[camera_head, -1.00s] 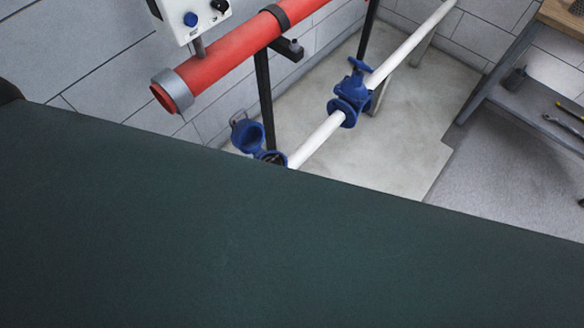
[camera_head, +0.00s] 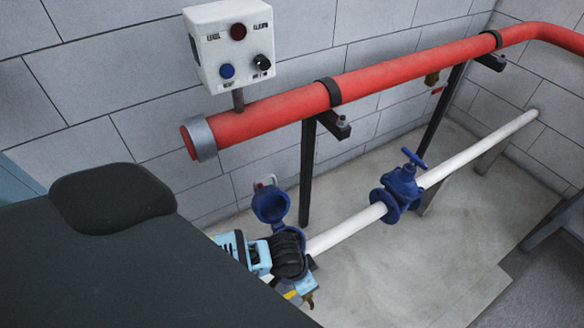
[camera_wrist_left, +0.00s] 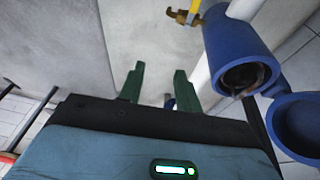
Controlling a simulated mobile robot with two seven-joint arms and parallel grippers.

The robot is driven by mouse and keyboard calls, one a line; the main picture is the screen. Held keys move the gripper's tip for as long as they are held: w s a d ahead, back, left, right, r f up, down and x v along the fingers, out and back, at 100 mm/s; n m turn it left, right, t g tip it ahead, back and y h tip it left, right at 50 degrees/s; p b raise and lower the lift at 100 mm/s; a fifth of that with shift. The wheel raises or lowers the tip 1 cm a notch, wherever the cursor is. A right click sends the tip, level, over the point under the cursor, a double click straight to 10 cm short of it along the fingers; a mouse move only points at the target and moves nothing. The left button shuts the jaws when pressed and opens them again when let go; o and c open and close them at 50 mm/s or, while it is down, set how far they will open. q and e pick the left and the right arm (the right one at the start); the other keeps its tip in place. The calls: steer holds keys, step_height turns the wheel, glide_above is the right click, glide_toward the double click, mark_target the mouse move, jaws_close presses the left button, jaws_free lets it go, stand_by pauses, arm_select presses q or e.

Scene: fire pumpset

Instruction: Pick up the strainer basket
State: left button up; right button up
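The blue strainer housing (camera_wrist_left: 222,48) shows at the upper right of the left wrist view with its round mouth open. A dark, brownish rim inside the mouth (camera_wrist_left: 243,77) may be the strainer basket; the rest is hidden in shadow. The blue lid (camera_wrist_left: 300,125) hangs open beside it. In the head view the raised lid (camera_head: 271,205) shows, while my light-blue and black left wrist hides most of the housing. My left gripper (camera_wrist_left: 159,70) has its two dark green fingers apart, with nothing between them, beside the housing. My right gripper is not in view.
A white pipe (camera_head: 345,230) runs from the strainer to a blue valve (camera_head: 400,190). A red pipe (camera_head: 280,108) and a white control box (camera_head: 232,45) are above. A brass tap (camera_wrist_left: 185,17) is near the housing. Pale floor (camera_head: 390,270) is clear at right.

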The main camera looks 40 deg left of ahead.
mark_target(291, 236)
arm_select(q)
steer(key=w+a+r+g+y+b, duration=0.2)
steer(key=w+a+r+y+b, duration=0.15)
steer(key=w+a, duration=0.65)
steer(key=shift+n+y, duration=0.3)
steer(key=shift+y, duration=0.05)
steer(key=shift+s+a+f+b, duration=0.1)
steer(key=shift+a+f+b, duration=0.15)
steer(key=shift+f, duration=0.8)
steer(key=shift+w+a+f+b, duration=0.1)
steer(key=shift+a+f, duration=0.25)
steer(key=shift+f, duration=0.7)
steer(key=shift+s+a+f+b, duration=0.1)
steer(key=shift+a+f+b, duration=0.15)
steer(key=shift+f, duration=0.8)
steer(key=shift+a+f, duration=0.15)
steer(key=shift+f, duration=0.35)
steer(key=shift+c, duration=0.3)
jaws_close()
